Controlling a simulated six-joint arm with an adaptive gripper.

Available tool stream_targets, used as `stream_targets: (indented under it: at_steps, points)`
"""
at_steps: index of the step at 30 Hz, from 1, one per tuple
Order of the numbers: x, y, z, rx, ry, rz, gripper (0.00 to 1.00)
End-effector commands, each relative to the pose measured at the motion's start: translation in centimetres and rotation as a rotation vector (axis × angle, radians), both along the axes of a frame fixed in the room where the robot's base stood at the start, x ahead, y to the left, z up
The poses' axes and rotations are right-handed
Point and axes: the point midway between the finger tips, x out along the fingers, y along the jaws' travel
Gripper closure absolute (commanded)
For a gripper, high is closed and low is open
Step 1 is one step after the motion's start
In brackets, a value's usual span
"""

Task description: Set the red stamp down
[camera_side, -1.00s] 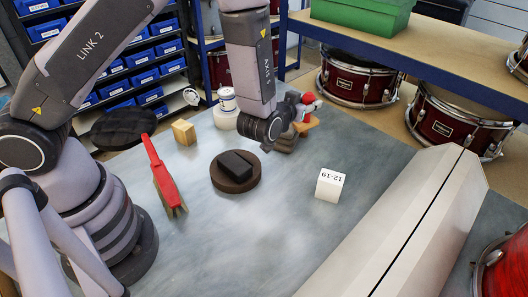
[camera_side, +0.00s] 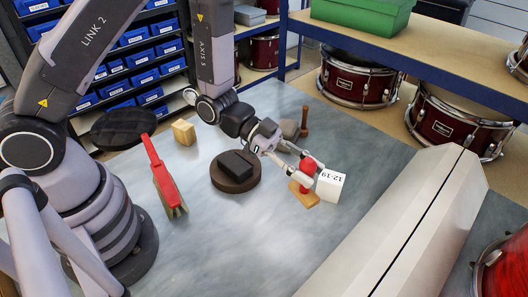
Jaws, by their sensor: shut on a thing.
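The red stamp (camera_side: 308,164) has a red handle and a flat tan base (camera_side: 304,195). My gripper (camera_side: 304,171) is shut on it, with the fingers around the red handle. The stamp is just left of the white block (camera_side: 331,186) marked 12-19, and its base overlaps the block's left side in the picture. I cannot tell whether the base touches the table or whether stamp and block touch.
A round dark base with a black block (camera_side: 236,166) stands left of my gripper. A red-handled brush (camera_side: 163,180), a tan block (camera_side: 184,132) and a grey object with a brown handle (camera_side: 297,126) are on the grey table (camera_side: 250,240). A long pale case (camera_side: 400,230) lies at right. The front middle is clear.

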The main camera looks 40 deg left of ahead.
Motion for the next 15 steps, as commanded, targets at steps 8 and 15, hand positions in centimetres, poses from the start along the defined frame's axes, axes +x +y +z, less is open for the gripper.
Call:
stream_targets:
  at_steps: [8,15]
  points:
    - [-8.1,1.5,0.6,0.001,-0.001,-0.380,1.00]
    - [-12.1,3.2,0.9,0.000,0.001,-0.568,1.00]
